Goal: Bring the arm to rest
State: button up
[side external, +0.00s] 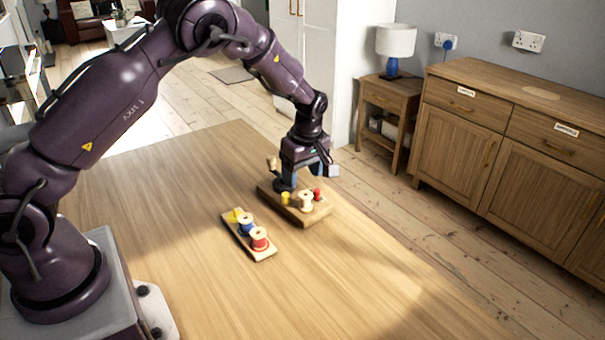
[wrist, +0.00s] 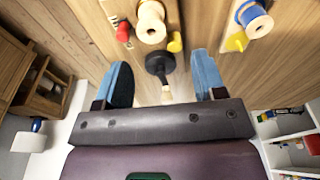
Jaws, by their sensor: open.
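My purple arm reaches over a wooden table. My gripper (side external: 290,176) points down at the far end of a wooden board (side external: 311,220). In the wrist view its two blue fingers (wrist: 164,76) are apart. A dark round piece (wrist: 160,64) with a pale wooden tip shows between them, with visible gaps to both fingers. I cannot tell how far below the fingertips it is. The board carries a cream spool (side external: 305,201), a small yellow piece (side external: 285,198) and a small red piece (side external: 317,194). The fingertips are partly hidden in the side view.
A second, smaller board (side external: 262,256) holds a yellow piece (side external: 235,215), a blue spool (side external: 246,224) and a red spool (side external: 259,239). The table (side external: 330,290) is clear around both boards. A sideboard (side external: 510,150) and small lamp table (side external: 389,110) stand beyond its edge.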

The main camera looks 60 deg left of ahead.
jog(key=shift+m, duration=0.6)
jog(key=s+d+r+m+t, duration=0.2)
jog(key=s+d+r+m, duration=0.2)
jog(key=s+r+m, duration=0.4)
jog(key=s+d+r+m+t+h, duration=0.1)
jog(key=s+d+r+m+t, duration=0.2)
jog(key=s+r+m, duration=0.6)
jog(key=s+d+r, duration=0.2)
jog(key=s+r, duration=0.4)
jog(key=s, duration=0.4)
jog(key=shift+r+t+h, duration=0.3)
jog(key=shift+r, duration=0.1)
